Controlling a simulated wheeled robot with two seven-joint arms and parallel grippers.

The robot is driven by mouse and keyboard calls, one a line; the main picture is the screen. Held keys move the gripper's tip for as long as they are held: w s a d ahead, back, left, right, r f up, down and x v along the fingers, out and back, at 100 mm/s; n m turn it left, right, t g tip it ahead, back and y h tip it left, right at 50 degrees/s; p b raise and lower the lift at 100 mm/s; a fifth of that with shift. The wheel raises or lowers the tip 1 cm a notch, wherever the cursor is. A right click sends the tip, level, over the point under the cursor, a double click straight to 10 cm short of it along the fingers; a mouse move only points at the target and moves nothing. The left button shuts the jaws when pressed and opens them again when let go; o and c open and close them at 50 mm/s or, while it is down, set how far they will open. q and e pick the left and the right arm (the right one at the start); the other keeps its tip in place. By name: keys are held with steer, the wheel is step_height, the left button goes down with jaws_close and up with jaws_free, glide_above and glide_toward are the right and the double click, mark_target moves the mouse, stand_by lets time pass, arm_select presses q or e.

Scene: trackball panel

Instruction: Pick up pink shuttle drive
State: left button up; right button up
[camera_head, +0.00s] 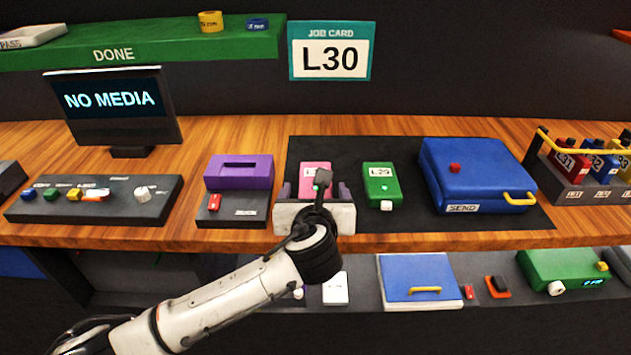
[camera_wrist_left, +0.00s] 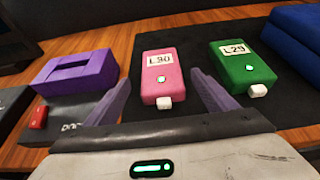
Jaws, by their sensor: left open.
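The pink shuttle drive (camera_head: 316,169), labelled L30, lies on the black mat (camera_head: 409,149). In the left wrist view the pink drive (camera_wrist_left: 161,78) shows its label, a round light and a white plug at its near end. My left gripper (camera_head: 315,189) is open, with its purple fingers on either side of the pink drive's near end. In the left wrist view the left gripper (camera_wrist_left: 164,98) has both fingers apart and nothing between them is gripped. The palm hides part of the mat. My right gripper is not in view.
A green drive (camera_head: 382,181), labelled L29, lies just right of the pink one. A blue SEND case (camera_head: 474,170) is further right. A purple slotted box (camera_head: 239,172) stands to the left. A job card (camera_head: 331,51) reading L30 is behind. A monitor (camera_head: 112,105) reads NO MEDIA.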

arm_select(q)
steer(key=shift+r+x, duration=0.1)
steer(key=shift+x, duration=1.4)
steer(key=shift+r+x, duration=0.15)
steer(key=shift+x, duration=1.4)
steer(key=shift+d, duration=0.1)
steer(key=c, duration=1)
